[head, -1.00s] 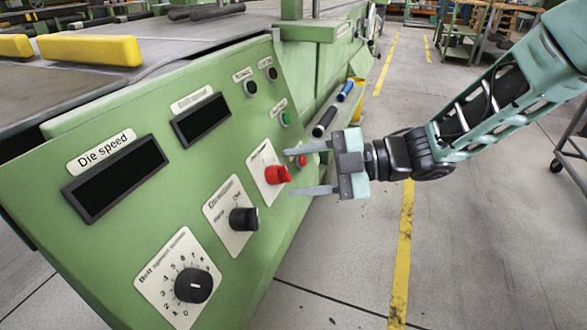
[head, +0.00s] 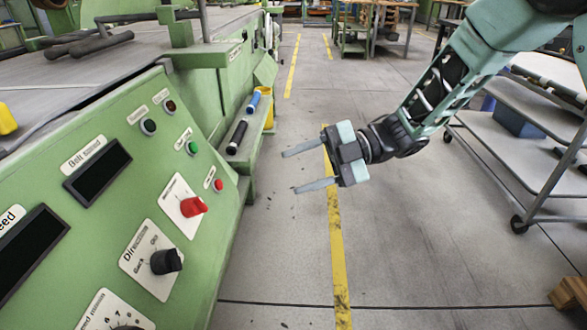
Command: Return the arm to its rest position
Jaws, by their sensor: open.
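My gripper (head: 304,170) is open and empty in the head view. Its two grey fingers are parallel, point left and stand apart. It hangs over the floor beside the yellow line, to the right of the green control panel (head: 140,135) and clear of it. My arm reaches down to it from the upper right. The panel carries a red rotary switch (head: 193,206), a black direction knob (head: 166,262), a green button (head: 193,147) and a small red button (head: 217,185). Nothing touches the fingers.
A grey wheeled cart (head: 530,155) stands at the right, close to my arm. A ledge on the machine's side holds a black cylinder (head: 237,137) and a blue one (head: 253,103). A wooden block (head: 570,294) lies lower right. The floor aisle (head: 275,255) is open.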

